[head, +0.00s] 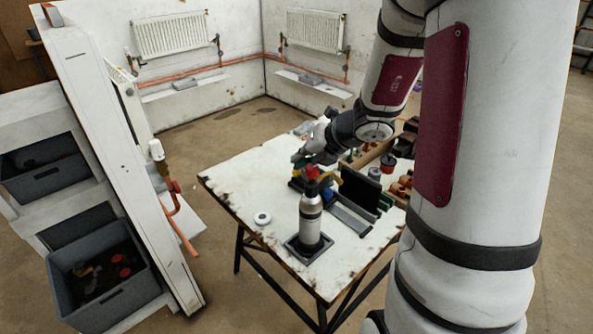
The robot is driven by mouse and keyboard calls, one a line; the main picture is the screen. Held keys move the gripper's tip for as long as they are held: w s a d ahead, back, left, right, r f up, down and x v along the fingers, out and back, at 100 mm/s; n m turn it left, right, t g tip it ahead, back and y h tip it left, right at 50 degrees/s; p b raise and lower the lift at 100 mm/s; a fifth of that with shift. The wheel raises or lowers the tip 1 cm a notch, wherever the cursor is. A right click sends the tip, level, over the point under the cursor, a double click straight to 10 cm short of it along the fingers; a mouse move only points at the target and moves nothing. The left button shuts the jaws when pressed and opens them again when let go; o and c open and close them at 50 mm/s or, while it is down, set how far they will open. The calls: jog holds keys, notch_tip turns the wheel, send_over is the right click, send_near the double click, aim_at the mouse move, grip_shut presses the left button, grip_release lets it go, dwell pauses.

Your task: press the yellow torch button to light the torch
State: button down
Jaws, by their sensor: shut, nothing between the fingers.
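The torch (310,209) stands upright on the table, a silver cylinder with dark bands and a red part at its top. Its foot is in a dark square holder (296,250). My gripper (300,157) is shut and empty, just above and behind the torch's top in the picture. The overlap hides whether it touches the torch. I see no flame.
The worn white table (240,180) has a white roll (262,218) on its clear left part. A dark upright plate (359,190), a grey tray and several fittings crowd the right. A white panel with copper pipe (180,220) and grey bins (105,285) stand left.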

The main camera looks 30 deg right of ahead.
jog(key=shift+s+a+f+b, duration=0.1)
jog(key=shift+s+f+b, duration=0.15)
jog(key=shift+f+b, duration=0.45)
dwell(0.9)
jog(key=shift+p, duration=0.3)
jog(key=shift+r+p, duration=0.55)
jog(key=shift+w, duration=0.1)
notch_tip(320, 180, up, 5)
jog(key=p, duration=0.4)
jog(key=shift+r+p, duration=0.25)
jog(key=shift+p, duration=0.05)
dwell(0.4)
